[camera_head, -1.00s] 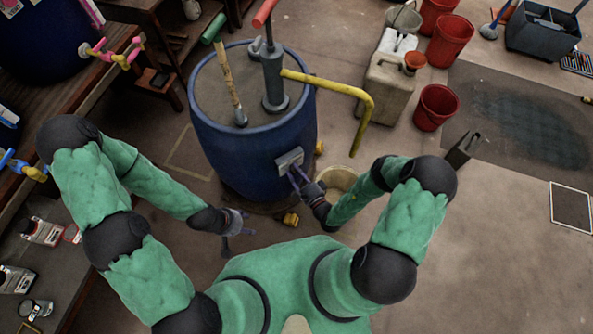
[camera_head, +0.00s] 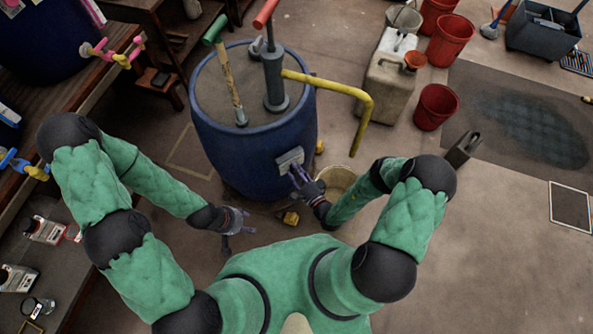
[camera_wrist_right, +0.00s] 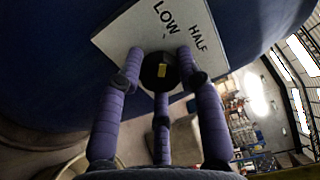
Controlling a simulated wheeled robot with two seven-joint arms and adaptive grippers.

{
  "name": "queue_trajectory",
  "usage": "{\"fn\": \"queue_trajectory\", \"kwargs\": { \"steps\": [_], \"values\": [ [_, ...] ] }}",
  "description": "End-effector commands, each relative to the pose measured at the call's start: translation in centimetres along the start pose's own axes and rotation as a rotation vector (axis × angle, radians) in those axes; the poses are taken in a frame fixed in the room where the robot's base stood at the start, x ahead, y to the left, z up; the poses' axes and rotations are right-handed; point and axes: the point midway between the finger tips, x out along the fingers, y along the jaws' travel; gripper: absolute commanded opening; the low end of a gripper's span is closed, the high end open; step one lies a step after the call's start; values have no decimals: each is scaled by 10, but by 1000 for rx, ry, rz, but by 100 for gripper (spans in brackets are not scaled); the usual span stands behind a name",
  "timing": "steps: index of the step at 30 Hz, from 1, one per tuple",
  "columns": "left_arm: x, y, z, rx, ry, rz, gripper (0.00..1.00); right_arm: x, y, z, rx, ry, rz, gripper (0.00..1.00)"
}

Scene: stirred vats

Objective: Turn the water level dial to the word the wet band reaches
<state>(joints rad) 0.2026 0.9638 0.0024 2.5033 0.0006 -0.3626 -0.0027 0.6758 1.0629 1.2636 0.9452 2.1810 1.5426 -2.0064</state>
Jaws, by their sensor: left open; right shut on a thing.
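The blue vat (camera_head: 250,150) stands upright in front of me. A pale dial plate (camera_head: 290,159) is on its side; in the right wrist view the plate (camera_wrist_right: 125,38) shows the words LOW and HALF. The black dial knob (camera_wrist_right: 160,72) with a small yellow mark sits below these words. My right gripper (camera_head: 297,174) is at the plate, and its purple fingers (camera_wrist_right: 160,80) are closed around the knob. A stick with a green handle (camera_head: 228,80) stands in the vat; I cannot make out its wet band. My left gripper (camera_head: 236,221) is open and empty, left of the vat's foot.
A grey pump (camera_head: 274,80) with a red handle and a yellow pipe (camera_head: 345,90) rise from the vat. A cream bucket (camera_head: 338,180) stands just right of my right gripper. A jerrycan (camera_head: 390,85) and red buckets (camera_head: 436,106) stand further right. The floor at lower right is clear.

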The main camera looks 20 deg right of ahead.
Motion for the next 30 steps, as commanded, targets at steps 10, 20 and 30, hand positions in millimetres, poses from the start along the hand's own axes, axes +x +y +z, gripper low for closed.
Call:
{"fn": "queue_trajectory", "kwargs": {
  "steps": [10, 20, 30],
  "values": [
    [0, 0, 0, 0, 0, 0, 56, -1, 0, 5, 5, -9, 1, 60],
    [0, 0, 0, 0, 0, 0, 56, -19, 1, 2, 6, -3, 5, 60],
    [0, 0, 0, 0, 0, 0, 56, -69, 1, 2, 6, -3, 4, 60]
  ]
}}
